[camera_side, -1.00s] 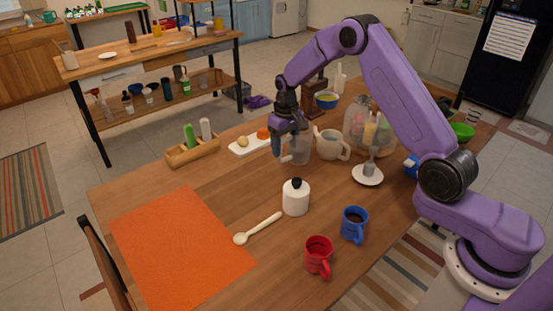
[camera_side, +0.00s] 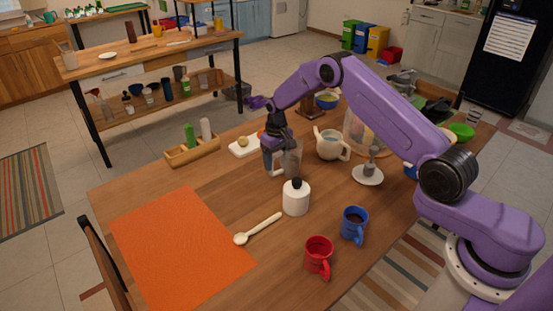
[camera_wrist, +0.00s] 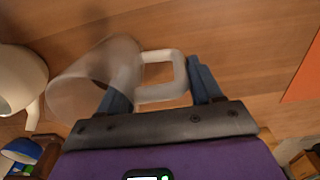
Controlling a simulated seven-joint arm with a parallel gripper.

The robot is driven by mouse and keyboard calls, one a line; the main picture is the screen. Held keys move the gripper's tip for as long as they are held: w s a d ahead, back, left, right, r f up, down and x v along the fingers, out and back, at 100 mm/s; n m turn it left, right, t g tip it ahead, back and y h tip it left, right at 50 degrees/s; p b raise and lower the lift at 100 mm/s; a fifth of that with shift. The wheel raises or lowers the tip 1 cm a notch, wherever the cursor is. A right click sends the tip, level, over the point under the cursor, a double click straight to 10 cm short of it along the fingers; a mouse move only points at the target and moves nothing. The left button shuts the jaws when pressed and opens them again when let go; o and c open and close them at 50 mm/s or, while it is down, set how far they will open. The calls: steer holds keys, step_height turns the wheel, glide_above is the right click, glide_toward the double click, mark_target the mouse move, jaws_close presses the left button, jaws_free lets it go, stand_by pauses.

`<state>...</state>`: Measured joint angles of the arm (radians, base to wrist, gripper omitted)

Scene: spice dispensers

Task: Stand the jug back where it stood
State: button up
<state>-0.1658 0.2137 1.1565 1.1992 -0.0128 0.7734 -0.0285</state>
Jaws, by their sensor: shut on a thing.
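The clear glass jug (camera_side: 292,160) is upright near the middle of the table, just behind the white bottle with a dark top (camera_side: 296,201). My gripper (camera_side: 272,158) is at its left side, pointing down, shut on the jug's handle. I cannot tell whether the jug's base touches the table.
A cream pitcher (camera_side: 329,145) stands right of the jug. A white board (camera_side: 245,147) and a wooden caddy (camera_side: 190,152) are at left. A spoon (camera_side: 258,228), red mug (camera_side: 318,256), blue mug (camera_side: 354,224) and orange mat (camera_side: 180,245) are in front. Wood between caddy and bottle is bare.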

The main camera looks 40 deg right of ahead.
steer(key=o, duration=1.6)
steer(key=shift+f, duration=0.1)
